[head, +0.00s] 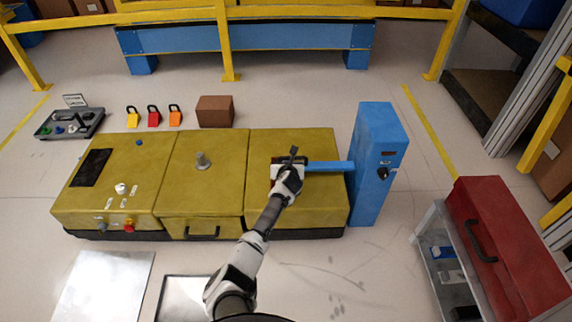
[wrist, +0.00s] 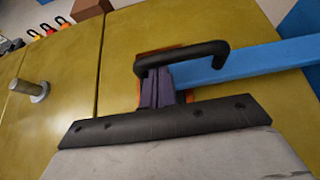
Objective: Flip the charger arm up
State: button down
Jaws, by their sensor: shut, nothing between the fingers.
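The blue charger arm (head: 328,167) lies about level, reaching left from a blue post (head: 375,165) over the right part of the yellow module. It also shows in the wrist view (wrist: 255,62). A black bent handle (wrist: 185,56) is at its left end, in front of a rust-orange piece (wrist: 148,58). My gripper (head: 289,172) is at this end and hides part of it in the head view. In the wrist view my gripper's dark fingers (wrist: 157,88) are together with nothing between them, close by the handle; whether they touch it I cannot tell.
The yellow module (head: 150,190) has a metal post (head: 202,160) standing on its middle part. A red toolbox (head: 510,240) on a cart stands at the right. Padlocks, a brown box (head: 214,111) and a tray (head: 70,122) lie behind.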

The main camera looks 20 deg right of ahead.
jog(key=shift+d+r+p, duration=0.2)
jog(key=shift+r+p, duration=0.45)
jog(key=shift+r, duration=0.35)
jog(key=s+d+r+m+t+y+p, duration=0.2)
jog(key=d+r+m+y+p, duration=0.3)
jog(key=r+p, duration=0.7)
jog(key=s+d+r, duration=0.2)
jog(key=d+r, duration=0.1)
jog(key=d, duration=0.4)
jog(key=s+d+r+m+t, duration=0.1)
jog(key=d+r, duration=0.3)
jog(key=d, duration=0.4)
jog(key=shift+s, duration=0.4)
jog(key=shift+r, duration=0.15)
